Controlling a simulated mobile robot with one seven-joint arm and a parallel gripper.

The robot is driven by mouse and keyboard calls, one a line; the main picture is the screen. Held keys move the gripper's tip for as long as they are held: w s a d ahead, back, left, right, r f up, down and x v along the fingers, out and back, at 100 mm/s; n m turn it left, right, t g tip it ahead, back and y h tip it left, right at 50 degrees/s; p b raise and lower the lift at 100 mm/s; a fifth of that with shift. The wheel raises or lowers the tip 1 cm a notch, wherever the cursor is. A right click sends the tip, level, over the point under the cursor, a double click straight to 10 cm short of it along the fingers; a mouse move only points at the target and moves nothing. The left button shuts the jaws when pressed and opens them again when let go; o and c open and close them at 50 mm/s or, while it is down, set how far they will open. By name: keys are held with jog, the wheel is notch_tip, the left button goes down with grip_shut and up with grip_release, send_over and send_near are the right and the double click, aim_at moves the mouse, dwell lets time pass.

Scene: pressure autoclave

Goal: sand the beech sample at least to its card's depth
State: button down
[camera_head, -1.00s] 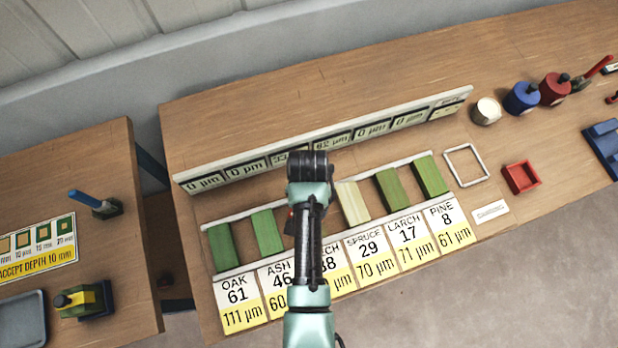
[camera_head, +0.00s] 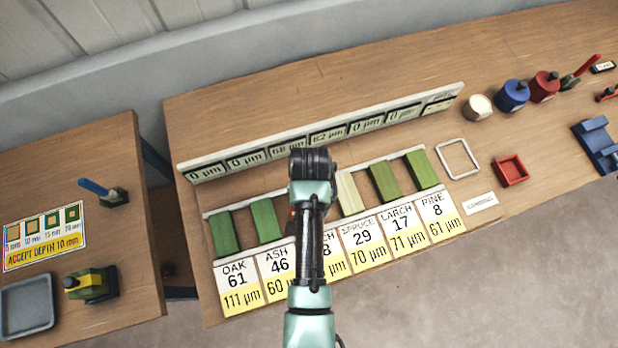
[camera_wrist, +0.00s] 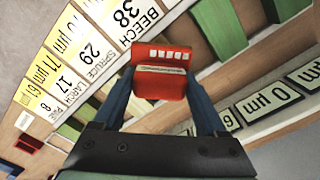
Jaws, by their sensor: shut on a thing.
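My gripper (camera_wrist: 163,88) is shut on a red sanding block (camera_wrist: 160,58), with one finger on each side. The block is over the beech place in the sample row, and the beech sample is hidden under it and my arm. The third display (camera_head: 288,148) on the sloped readout strip, in line with beech, reads 68 µm. I cannot tell whether the block touches the sample.
Green ash (camera_head: 265,220) and oak (camera_head: 222,233) samples lie left of my arm. The pale spruce (camera_head: 349,194) and green larch (camera_head: 385,181) and pine (camera_head: 421,169) samples lie right. The readout strip (camera_head: 440,98) stands behind. A red tray (camera_head: 510,170) and several pots are further right.

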jog(key=shift+r+p, duration=1.7)
jog(key=shift+r, duration=0.45)
